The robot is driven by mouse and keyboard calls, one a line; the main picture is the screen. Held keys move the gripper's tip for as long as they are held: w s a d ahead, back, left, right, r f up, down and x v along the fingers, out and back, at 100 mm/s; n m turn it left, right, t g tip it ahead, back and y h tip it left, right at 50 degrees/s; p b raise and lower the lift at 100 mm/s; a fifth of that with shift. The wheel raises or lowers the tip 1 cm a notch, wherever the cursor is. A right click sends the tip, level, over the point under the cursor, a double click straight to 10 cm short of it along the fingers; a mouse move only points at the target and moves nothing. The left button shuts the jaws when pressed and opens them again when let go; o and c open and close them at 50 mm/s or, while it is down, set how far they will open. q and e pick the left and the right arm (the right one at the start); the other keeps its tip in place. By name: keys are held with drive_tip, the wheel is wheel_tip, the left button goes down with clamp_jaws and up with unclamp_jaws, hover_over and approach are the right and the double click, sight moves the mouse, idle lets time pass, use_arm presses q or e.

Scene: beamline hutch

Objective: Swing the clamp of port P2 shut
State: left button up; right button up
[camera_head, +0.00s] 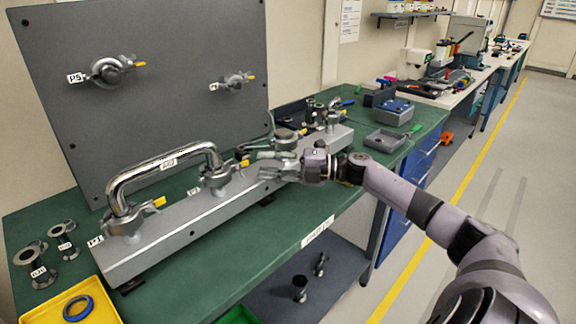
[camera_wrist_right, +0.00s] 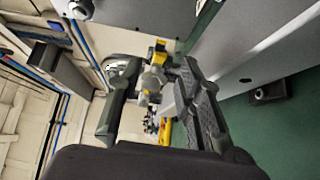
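Port P2 (camera_head: 214,180) is on the long grey manifold (camera_head: 185,238), at the right-hand foot of a bent chrome pipe (camera_head: 160,167). Its metal clamp has a yellow-tipped end (camera_head: 243,163) pointing right. I cannot tell how far the clamp stands open. My right gripper (camera_head: 268,164) is just right of P2, above the manifold, with its fingers pointing left. In the right wrist view its fingers (camera_wrist_right: 158,105) are apart, with metal clamp parts (camera_wrist_right: 150,84) and yellow pieces showing between and beyond them. No contact is clear. My left gripper is not in view.
Port P1 (camera_head: 122,224) is at the pipe's left foot. Another fitting (camera_head: 286,139) stands behind my right gripper. A grey panel (camera_head: 150,110) rises behind. A yellow tray (camera_head: 85,301) holds a blue ring; flanged parts (camera_head: 36,268) stand left.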

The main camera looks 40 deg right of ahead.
drive_tip(key=v, duration=0.6)
drive_tip(key=shift+a, duration=0.1)
drive_tip(key=shift+c, duration=0.4)
